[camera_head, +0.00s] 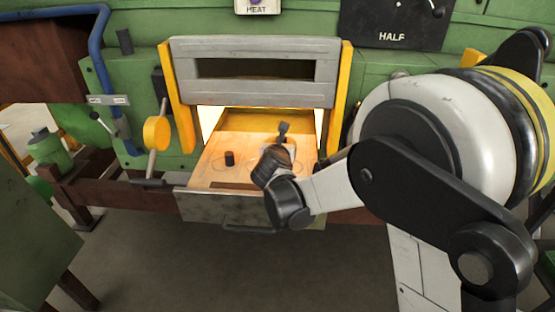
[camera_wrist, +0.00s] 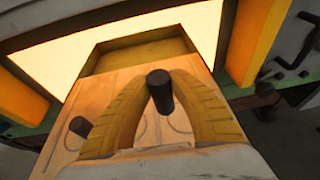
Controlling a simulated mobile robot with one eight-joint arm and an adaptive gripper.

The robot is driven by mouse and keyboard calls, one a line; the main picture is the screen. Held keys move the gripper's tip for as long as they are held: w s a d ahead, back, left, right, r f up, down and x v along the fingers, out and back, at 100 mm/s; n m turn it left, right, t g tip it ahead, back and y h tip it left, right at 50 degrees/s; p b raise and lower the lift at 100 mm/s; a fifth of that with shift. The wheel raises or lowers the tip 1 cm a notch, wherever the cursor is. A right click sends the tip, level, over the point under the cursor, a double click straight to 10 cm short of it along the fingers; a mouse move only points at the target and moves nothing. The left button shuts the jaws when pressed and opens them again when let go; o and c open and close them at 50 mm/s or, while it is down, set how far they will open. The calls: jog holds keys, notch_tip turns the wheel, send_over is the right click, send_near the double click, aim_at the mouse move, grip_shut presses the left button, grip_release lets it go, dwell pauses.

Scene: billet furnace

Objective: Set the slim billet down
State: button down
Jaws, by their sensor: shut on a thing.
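My gripper (camera_head: 278,152) is over the right part of the pulled-out furnace tray (camera_head: 205,183). In the wrist view its two yellowish fingers (camera_wrist: 164,84) are closed on a dark slim billet (camera_wrist: 159,97). The billet's dark end also shows above the fingers in the head view (camera_head: 283,129). I cannot tell whether it touches the tray. A second short, dark billet (camera_head: 229,158) stands upright on the tray, left of my gripper; it also shows in the wrist view (camera_wrist: 80,126). Round outlines are marked on the tray floor, partly hidden by my fingers.
The glowing furnace mouth (camera_wrist: 110,50) lies behind the tray, under a raised grey door (camera_head: 253,88). Yellow posts (camera_head: 338,95) flank the opening. A yellow round-knobbed lever (camera_head: 156,133) stands at the left. The tray's front has a dark handle (camera_head: 248,229).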

jog(key=shift+w+a+f, duration=0.5)
jog(key=shift+w+a, duration=0.05)
jog(key=shift+a, duration=0.05)
jog(key=shift+f+b, duration=1.2)
jog(key=shift+f, duration=0.75)
jog(key=shift+f, duration=0.15)
jog(key=c, duration=1.2)
grip_release()
jog(key=shift+c, duration=0.2)
